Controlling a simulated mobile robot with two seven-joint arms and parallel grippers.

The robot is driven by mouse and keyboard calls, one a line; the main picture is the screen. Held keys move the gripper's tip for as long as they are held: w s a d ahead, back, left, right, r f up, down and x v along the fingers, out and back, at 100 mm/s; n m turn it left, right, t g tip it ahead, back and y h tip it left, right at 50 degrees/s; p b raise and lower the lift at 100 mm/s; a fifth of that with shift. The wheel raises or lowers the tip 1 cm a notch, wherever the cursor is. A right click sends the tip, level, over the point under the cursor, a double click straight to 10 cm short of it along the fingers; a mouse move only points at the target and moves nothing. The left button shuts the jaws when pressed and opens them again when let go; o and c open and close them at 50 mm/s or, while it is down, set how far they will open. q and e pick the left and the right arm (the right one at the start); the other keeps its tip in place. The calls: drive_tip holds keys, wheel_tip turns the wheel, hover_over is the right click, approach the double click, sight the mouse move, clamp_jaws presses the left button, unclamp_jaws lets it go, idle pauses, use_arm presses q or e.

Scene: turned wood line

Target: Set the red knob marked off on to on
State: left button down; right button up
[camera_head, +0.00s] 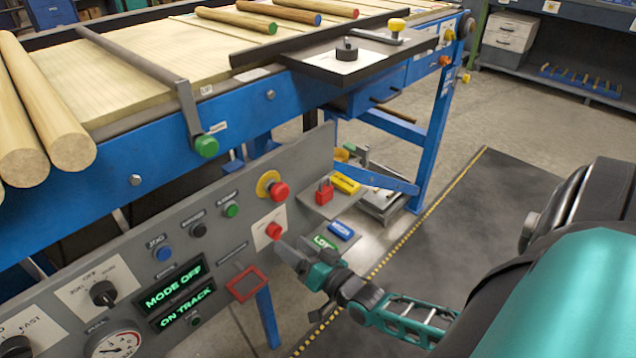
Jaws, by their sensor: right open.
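The red knob (273,230) sits on a small white plate at the right end of the grey control panel. The plate's off and on marks are too small to read, and I cannot tell which way the knob points. My right gripper (283,250) is open, just below and to the right of the knob, with its fingers toward the panel. I cannot tell whether a finger touches the knob. My left gripper is not in view.
A red mushroom button (278,192) with a yellow collar is just above the knob. A red square frame (246,284) is below left. Displays (175,287) read "MODE OFF" and "ON TRACK". A shelf (322,205) with a red padlock (324,192) juts out at right.

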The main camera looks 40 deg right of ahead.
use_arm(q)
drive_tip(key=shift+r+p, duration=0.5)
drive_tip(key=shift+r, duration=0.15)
use_arm(e)
drive_tip(key=s, duration=0.8)
drive_tip(key=shift+s+d, duration=0.15)
drive_tip(key=shift+d, duration=0.2)
use_arm(q)
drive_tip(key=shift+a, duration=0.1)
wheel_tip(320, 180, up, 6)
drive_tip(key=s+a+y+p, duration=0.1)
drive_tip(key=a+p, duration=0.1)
drive_tip(key=p, duration=0.8)
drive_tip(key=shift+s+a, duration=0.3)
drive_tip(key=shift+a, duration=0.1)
use_arm(e)
drive_tip(key=s+a+r+n+g, duration=0.2)
drive_tip(key=a+r+n+g, duration=0.1)
drive_tip(key=a, duration=0.3)
drive_tip(key=s+a+r+n+g, duration=0.2)
drive_tip(key=a+r+n+g, duration=0.2)
drive_tip(key=a, duration=0.3)
drive_tip(key=shift+s+a+r+n+y, duration=0.25)
drive_tip(key=shift+r+n+y, duration=0.2)
drive_tip(key=shift+n, duration=0.25)
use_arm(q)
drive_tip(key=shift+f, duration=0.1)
